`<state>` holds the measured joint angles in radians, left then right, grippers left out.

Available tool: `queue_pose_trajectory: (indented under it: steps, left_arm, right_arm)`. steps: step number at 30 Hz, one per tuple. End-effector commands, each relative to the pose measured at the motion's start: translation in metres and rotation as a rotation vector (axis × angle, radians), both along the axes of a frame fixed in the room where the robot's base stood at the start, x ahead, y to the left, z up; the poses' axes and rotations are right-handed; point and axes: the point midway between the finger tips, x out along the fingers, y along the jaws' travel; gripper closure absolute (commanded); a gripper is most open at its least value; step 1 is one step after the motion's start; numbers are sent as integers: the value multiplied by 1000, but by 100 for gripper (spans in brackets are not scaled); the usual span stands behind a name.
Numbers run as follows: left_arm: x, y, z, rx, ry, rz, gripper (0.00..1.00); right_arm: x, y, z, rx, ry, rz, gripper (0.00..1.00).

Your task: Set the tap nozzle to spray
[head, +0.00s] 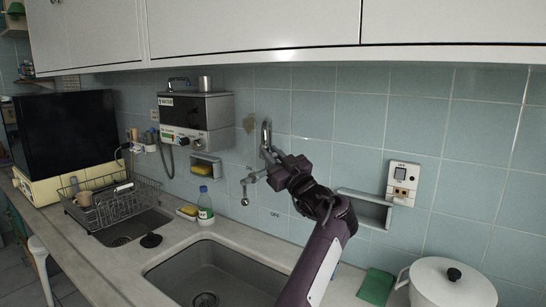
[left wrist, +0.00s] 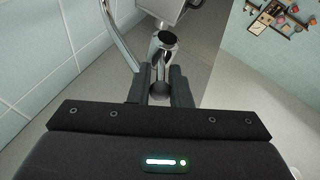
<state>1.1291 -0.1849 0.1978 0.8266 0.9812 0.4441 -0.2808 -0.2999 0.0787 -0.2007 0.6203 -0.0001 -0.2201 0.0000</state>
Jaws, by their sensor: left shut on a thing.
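The chrome tap (head: 265,135) stands against the tiled wall above the sink, partly hidden behind my left gripper (head: 257,177). In the left wrist view the chrome nozzle (left wrist: 163,47) shows as a short cylinder with a dark round end. The curved chrome pipe (left wrist: 118,35) runs beside it. My left gripper (left wrist: 160,86) is shut on the nozzle, with one dark finger on each side. The spray setting on the nozzle is too small to read. My right gripper is not in view.
The sink (head: 225,270) lies below. A bottle (head: 205,207) and a yellow sponge (head: 188,212) stand to its left, with a dish rack (head: 112,207) farther left. A wall heater (head: 195,112) hangs left of the tap.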

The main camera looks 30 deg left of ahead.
Motion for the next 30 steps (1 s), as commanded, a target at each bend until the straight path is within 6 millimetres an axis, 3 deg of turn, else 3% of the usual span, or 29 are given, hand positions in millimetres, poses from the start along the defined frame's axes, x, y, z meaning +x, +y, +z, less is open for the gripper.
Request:
queue_pose_trajectory:
  steps: [4,5,8,18,30]
  left_arm:
    - [-1,2,6,4,-9,0,100]
    - [-1,2,6,4,-9,0,79]
    - [-1,2,5,3,-8,1,66]
    - [-2,-3,-1,1,-3,0,65]
    - [-25,-54,-26,1,-4,0,65]
  right_arm:
    - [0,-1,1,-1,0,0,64]
    - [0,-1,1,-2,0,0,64]
    - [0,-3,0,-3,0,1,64]
    - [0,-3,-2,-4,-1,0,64]
    - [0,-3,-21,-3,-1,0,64]
